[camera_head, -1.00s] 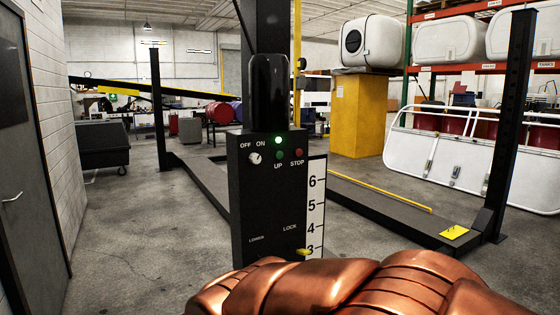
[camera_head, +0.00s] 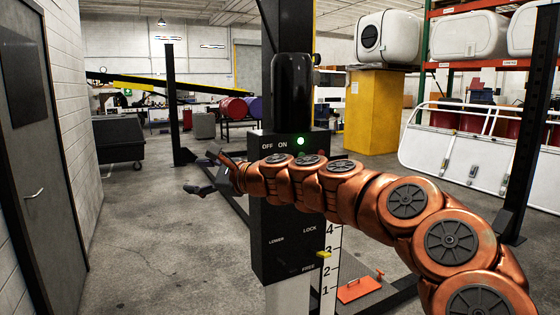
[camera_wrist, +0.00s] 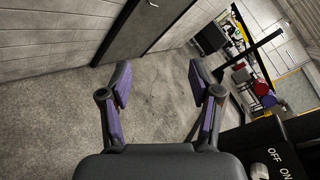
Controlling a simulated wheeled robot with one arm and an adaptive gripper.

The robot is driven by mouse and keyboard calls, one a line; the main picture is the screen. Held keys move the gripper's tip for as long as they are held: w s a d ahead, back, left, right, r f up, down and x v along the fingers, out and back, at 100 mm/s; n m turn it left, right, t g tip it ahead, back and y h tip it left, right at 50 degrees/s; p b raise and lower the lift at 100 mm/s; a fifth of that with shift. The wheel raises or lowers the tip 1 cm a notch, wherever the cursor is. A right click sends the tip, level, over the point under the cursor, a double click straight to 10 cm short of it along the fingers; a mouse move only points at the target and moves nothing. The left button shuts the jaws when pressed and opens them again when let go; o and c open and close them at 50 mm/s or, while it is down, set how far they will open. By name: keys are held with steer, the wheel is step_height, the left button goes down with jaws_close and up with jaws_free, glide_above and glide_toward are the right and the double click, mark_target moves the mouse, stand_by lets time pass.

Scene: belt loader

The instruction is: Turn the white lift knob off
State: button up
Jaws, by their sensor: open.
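The black control box (camera_head: 285,235) stands on the lift post, with OFF and ON printed near its top and a lit green lamp (camera_head: 300,141). The white knob (camera_wrist: 260,171) shows in the wrist view at the bottom right edge, beside the OFF/ON print, partly cut off; its setting is unclear. In the head view my arm hides it. My gripper (camera_head: 207,172) is open and empty, left of the box and apart from it. In the wrist view my gripper (camera_wrist: 160,82) has its fingers spread over bare floor, with the knob outside them to the right.
A grey door (camera_head: 35,160) is at left, and a dark bin (camera_head: 118,140) stands further back. The floor between is clear.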

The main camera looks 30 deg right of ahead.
steer(key=w+d+f+m+t+h, duration=0.1)
steer(key=w+d+m+h, duration=0.15)
steer(key=d+m, duration=0.55)
steer(key=w+d+f+m+t+h, duration=0.2)
steer(key=d+m+h, duration=0.15)
steer(key=d, duration=0.85)
steer(key=w+d+f+m+t+h, duration=0.15)
steer(key=d+m+h, duration=0.35)
steer(key=d, duration=0.5)
steer(key=w+p, duration=0.2)
steer(key=w, duration=0.6)
steer(key=shift+d+r+g+y+p, duration=0.15)
steer(key=shift+d+g+y+p, duration=0.2)
steer(key=shift+d+y, duration=0.05)
steer(key=shift+m, duration=0.25)
steer(key=c, duration=1.1)
